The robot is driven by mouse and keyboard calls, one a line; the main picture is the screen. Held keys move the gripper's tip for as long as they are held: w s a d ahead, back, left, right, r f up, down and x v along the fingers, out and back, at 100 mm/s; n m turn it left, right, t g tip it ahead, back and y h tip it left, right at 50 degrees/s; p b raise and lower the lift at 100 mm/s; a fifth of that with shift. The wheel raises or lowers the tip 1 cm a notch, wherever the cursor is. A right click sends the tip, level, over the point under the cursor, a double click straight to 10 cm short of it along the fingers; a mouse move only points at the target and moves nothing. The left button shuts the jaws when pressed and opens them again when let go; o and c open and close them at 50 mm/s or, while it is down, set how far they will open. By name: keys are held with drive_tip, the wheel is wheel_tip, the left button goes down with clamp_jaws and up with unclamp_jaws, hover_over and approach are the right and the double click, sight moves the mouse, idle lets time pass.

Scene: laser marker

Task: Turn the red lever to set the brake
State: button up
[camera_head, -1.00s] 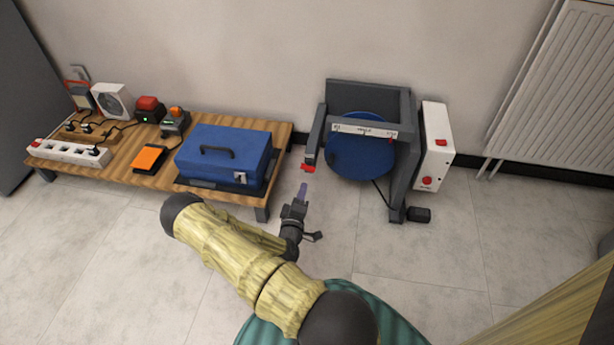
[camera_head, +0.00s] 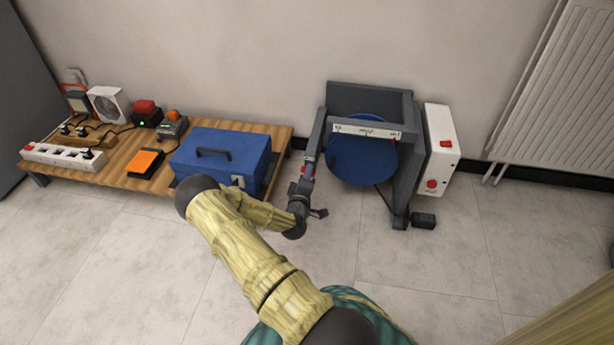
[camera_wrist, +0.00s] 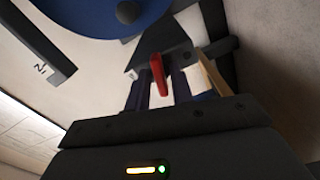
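The red lever (camera_head: 309,170) is at the lower left arm of a grey frame (camera_head: 371,92) holding a blue disc (camera_head: 362,160). My gripper (camera_head: 306,174) is at the lever, pointing up toward the frame, and partly covers it. In the wrist view the red lever (camera_wrist: 158,74) stands between the two dark blue fingers of my gripper (camera_wrist: 160,92). The fingers look apart, with a narrow gap on each side of the lever. Whether one finger touches it is hard to tell.
A low wooden table (camera_head: 122,180) stands left with a blue toolbox (camera_head: 222,152), an orange pedal (camera_head: 146,161) and a power strip (camera_head: 62,156). A white box (camera_head: 440,147) with red buttons is on the frame's right side. The floor in front is open; a radiator (camera_head: 566,85) is at far right.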

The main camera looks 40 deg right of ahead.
clamp_jaws()
drive_tip(key=shift+r+m+p, duration=0.1)
drive_tip(key=shift+m+p, duration=0.3)
drive_tip(key=shift+p, duration=0.15)
drive_tip(key=shift+a+m+p, duration=0.1)
drive_tip(key=shift+m+p, duration=5.85)
drive_tip(key=shift+m, duration=1.15)
drive_tip(key=shift+f, duration=0.2)
drive_tip(key=shift+o, duration=1.5)
unclamp_jaws()
